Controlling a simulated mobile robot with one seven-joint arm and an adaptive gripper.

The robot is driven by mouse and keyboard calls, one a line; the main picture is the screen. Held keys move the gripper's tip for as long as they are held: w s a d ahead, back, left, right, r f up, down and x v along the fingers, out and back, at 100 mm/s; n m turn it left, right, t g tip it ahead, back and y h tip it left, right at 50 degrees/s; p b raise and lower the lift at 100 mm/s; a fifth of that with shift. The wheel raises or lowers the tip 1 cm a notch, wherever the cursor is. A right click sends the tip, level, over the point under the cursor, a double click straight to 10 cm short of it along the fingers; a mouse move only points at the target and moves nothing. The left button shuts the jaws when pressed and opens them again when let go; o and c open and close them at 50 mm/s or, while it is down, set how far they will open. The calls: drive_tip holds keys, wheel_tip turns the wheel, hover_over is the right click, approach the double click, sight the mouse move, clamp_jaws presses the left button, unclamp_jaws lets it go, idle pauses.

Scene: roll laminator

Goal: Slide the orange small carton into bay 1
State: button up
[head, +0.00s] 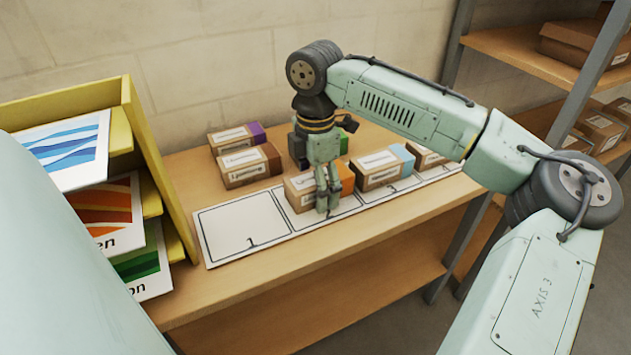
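The orange small carton (300,193) is a brown box with a white label and an orange end. It sits on the white mat (213,248), around the second square. Bay 1 (240,228), marked "1", is the empty square just left of it. My gripper (328,208) points down at the carton's front right part, and its fingers hide some of the carton. The fingers look close together with nothing seen between them. I cannot tell whether they touch the carton.
A blue-ended carton (378,170) and another carton (425,158) sit further right on the mat. Purple-ended (232,138) and brown (248,166) cartons stand behind it. A yellow rack (150,150) with colourful prints borders the left. Shelves (540,60) stand at right.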

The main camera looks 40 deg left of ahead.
sight(243, 224)
drive_tip(key=c, duration=1.2)
drive_tip(key=shift+o, duration=0.2)
drive_tip(key=shift+s+a+p, duration=0.8)
drive_tip(key=shift+s+a, duration=0.1)
drive_tip(key=shift+s, duration=1.55)
drive_tip(key=shift+s+a+p, duration=0.75)
drive_tip(key=shift+s+a, duration=0.2)
drive_tip(key=shift+s, duration=1.45)
drive_tip(key=shift+s+a+p, duration=0.8)
drive_tip(key=shift+s+a, duration=0.1)
drive_tip(key=shift+s, duration=1.55)
drive_tip(key=o, duration=1.3)
drive_tip(key=shift+w, duration=0.1)
drive_tip(key=o, duration=0.5)
drive_tip(key=shift+r, duration=0.1)
drive_tip(key=shift+r+p, duration=2.8)
drive_tip(key=shift+r, duration=0.1)
